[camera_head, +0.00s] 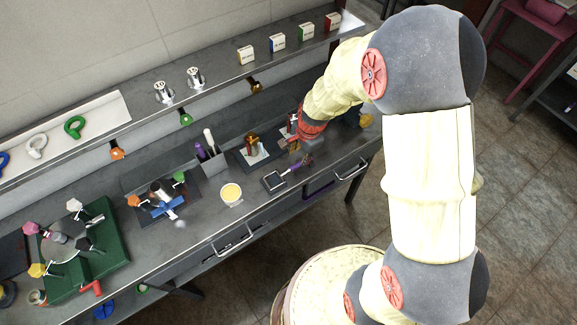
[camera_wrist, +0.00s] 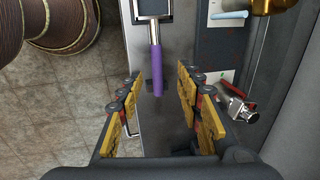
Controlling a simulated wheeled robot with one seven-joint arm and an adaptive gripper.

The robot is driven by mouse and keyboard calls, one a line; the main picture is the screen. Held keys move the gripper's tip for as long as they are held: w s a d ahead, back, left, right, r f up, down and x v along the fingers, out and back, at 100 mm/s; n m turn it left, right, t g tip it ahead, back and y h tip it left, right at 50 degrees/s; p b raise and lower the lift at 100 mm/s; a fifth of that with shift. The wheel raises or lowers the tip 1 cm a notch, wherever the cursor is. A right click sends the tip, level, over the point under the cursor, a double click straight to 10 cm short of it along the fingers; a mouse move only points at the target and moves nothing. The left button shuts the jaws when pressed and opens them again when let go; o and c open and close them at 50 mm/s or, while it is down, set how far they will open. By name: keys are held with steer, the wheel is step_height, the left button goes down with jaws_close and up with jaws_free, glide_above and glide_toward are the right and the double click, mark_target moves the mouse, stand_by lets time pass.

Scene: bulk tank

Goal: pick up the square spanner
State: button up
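The square spanner, a tool with a purple handle (camera_head: 290,170) and a dark square frame head (camera_head: 273,181), lies on the bench near its front edge. In the wrist view its purple handle (camera_wrist: 157,65) points toward me, with the square head (camera_wrist: 152,10) cut off at the top. My gripper (camera_head: 302,158) is over the bench at the handle end. In the wrist view my gripper (camera_wrist: 158,85) is open, with yellow-padded fingers left and right of the handle end. I see no contact; the height gap is hard to tell.
A white cup of yellow liquid (camera_head: 231,194) stands left of the spanner. A grey holder (camera_head: 214,165) and a dark tray with a brass part (camera_head: 252,150) are behind. A metal fitting (camera_wrist: 238,108) is right of my fingers in the wrist view. A shelf (camera_head: 220,82) runs behind.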

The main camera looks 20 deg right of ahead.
mark_target(296, 165)
steer(key=f, duration=0.2)
steer(key=f+b, duration=0.1)
steer(key=f, duration=0.2)
steer(key=a+f, duration=0.1)
steer(key=f, duration=0.1)
steer(key=shift+w+f, duration=0.3)
steer(key=shift+w, duration=0.1)
steer(key=shift+r, duration=0.1)
steer(key=shift+c, duration=0.2)
jaws_close()
